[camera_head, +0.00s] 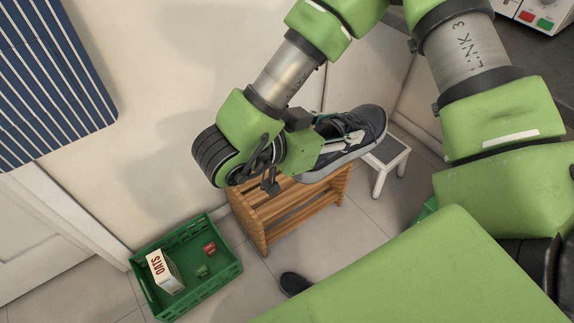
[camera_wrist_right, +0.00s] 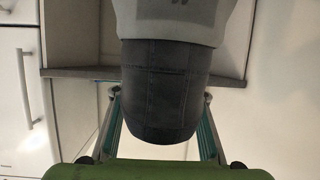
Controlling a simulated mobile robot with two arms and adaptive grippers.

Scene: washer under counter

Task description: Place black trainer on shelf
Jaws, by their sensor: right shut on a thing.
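The black trainer (camera_head: 366,122), dark grey with a pale sole, is held in the air by my right gripper (camera_head: 308,150). In the head view it overlaps the right part of the wooden slatted shelf (camera_head: 262,222), which stands on the floor by the wall. I cannot tell the height between them. In the right wrist view the dark end of the trainer (camera_wrist_right: 160,95) is between the two fingers of the right gripper (camera_wrist_right: 160,128). A dark shoe (camera_head: 294,284) lies on the floor in front of the shelf. My left gripper is not in view.
A green crate (camera_head: 222,275) with an oats box (camera_head: 164,271) and small red and green items stands left of the shelf. A white stool with a grey top (camera_head: 386,151) stands to its right. A blue striped cloth (camera_head: 50,70) hangs at upper left.

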